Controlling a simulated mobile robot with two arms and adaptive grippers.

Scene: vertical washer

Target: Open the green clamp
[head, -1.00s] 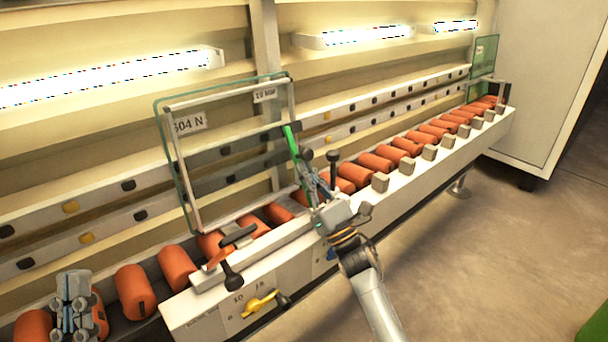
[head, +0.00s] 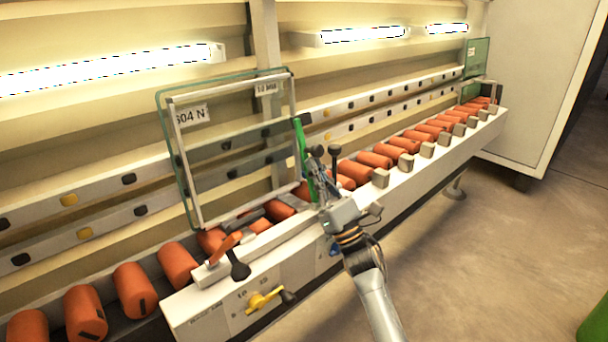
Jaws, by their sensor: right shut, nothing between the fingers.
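The green clamp (head: 301,145) shows as a green bar standing nearly upright, leaning a little left, on the white rail right of the glass panel. My right gripper (head: 319,181) is just right of the bar's lower part, shut with nothing between its fingers. Whether it touches the bar I cannot tell. The clamp's foot is hidden behind my gripper. A black knob on a stem (head: 335,157) stands just right of it. My left gripper is not in view.
An orange clamp (head: 222,250) with a black handle (head: 239,266) sits left on the rail (head: 205,317). A framed glass panel (head: 197,160) stands behind. Orange rollers (head: 177,265) line the conveyor. A yellow handle (head: 262,300) is on the front.

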